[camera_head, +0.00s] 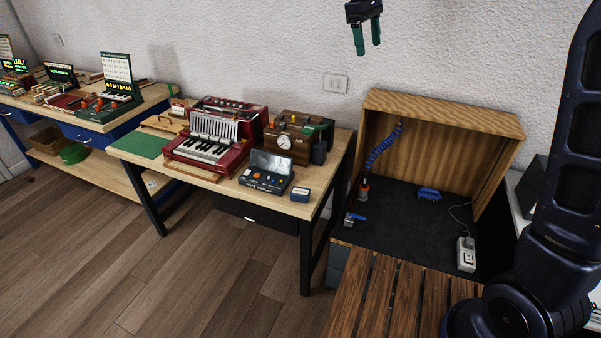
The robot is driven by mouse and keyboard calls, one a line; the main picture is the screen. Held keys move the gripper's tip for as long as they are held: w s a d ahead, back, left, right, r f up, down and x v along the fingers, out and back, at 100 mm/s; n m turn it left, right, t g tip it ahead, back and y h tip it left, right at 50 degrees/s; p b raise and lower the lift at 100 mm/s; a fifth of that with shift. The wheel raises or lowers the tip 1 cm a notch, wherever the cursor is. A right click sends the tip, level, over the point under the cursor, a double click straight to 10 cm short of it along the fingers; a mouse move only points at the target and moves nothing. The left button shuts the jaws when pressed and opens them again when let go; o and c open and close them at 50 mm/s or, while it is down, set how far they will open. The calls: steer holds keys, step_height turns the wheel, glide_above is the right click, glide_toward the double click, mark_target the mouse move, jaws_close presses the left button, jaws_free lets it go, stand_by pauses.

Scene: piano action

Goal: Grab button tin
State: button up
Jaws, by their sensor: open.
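An open dark box with a raised lid and small coloured round pieces inside, which looks like the button tin (266,173), stands near the front edge of the middle wooden table (200,178). The print on its front is too small to read. My gripper (367,46) is at the top of the view, before the white wall, with its two green fingers apart and nothing between them. It is well above and to the right of the tin.
A red accordion (205,144) is left of the tin, a wooden box with a dial (285,142) behind it, and a small blue box (300,194) to its right. A wooden booth (440,140) stands further right. The floor in front is clear.

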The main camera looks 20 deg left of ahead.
steer(key=s+a+f+n+h, duration=0.1)
steer(key=s+a+f, duration=0.1)
steer(key=a, duration=0.4)
steer(key=s+a+f+n, duration=0.1)
steer(key=a+f+n, duration=0.1)
steer(key=a, duration=0.5)
steer(key=n, duration=0.2)
glide_above(300, 191)
steer(key=a, duration=0.4)
step_height(300, 191, down, 41)
steer(key=shift+h, duration=0.3)
steer(key=x, duration=0.6)
steer(key=shift+s+a+f, duration=0.1)
steer(key=shift+a, duration=0.05)
steer(key=shift+s+x, duration=0.1)
steer(key=shift+x, duration=1.15)
steer(key=shift+s+x, duration=0.15)
steer(key=shift+x, duration=1.1)
steer(key=c, duration=1.1)
